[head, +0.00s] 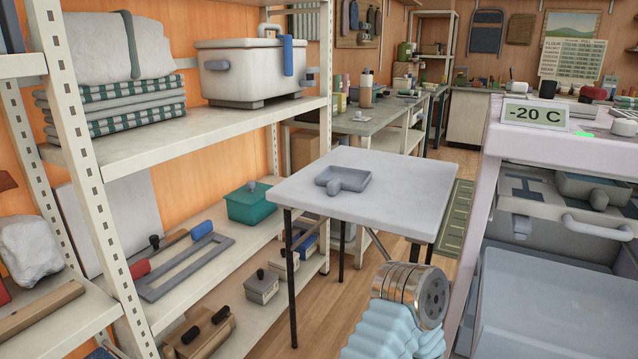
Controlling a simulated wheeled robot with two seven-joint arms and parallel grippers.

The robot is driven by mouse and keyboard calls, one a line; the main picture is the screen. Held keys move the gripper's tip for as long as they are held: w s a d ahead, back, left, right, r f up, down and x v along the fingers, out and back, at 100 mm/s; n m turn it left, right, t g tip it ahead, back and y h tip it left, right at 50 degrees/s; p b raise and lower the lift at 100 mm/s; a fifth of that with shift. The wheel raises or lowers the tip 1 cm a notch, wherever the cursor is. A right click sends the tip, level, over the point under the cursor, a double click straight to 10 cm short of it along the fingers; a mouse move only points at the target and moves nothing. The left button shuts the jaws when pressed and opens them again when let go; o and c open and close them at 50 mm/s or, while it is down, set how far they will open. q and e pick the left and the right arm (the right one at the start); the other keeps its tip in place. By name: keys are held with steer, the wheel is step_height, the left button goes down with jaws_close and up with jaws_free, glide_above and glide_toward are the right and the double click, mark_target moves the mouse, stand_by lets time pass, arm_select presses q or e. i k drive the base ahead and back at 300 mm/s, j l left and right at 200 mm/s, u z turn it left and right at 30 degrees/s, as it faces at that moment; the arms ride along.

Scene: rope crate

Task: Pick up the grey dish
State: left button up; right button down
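The grey dish (352,180) lies on top of a small pale table (405,190) in the middle of the head view. It is shallow and squarish, with a short rounded handle (347,186) pointing toward me. Nothing touches it and it looks empty. A pale blue ribbed sleeve with metal rings, seemingly part of my own arm, rises at the bottom, in front of the table and apart from the dish. No gripper fingers show, so neither of my grippers is in view.
White metal shelving (120,150) stands close on the left, with a large lidded pot (240,75) and a teal box (250,204). A freezer marked -20 C (534,113) stands close on the right. The tabletop around the dish is clear.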

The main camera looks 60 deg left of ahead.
mark_target(336, 178)
steer(key=u, duration=1.7)
steer(key=i+j+z, duration=0.15)
steer(key=j+z, duration=0.15)
steer(key=j, duration=0.25)
steer(key=i, duration=0.05)
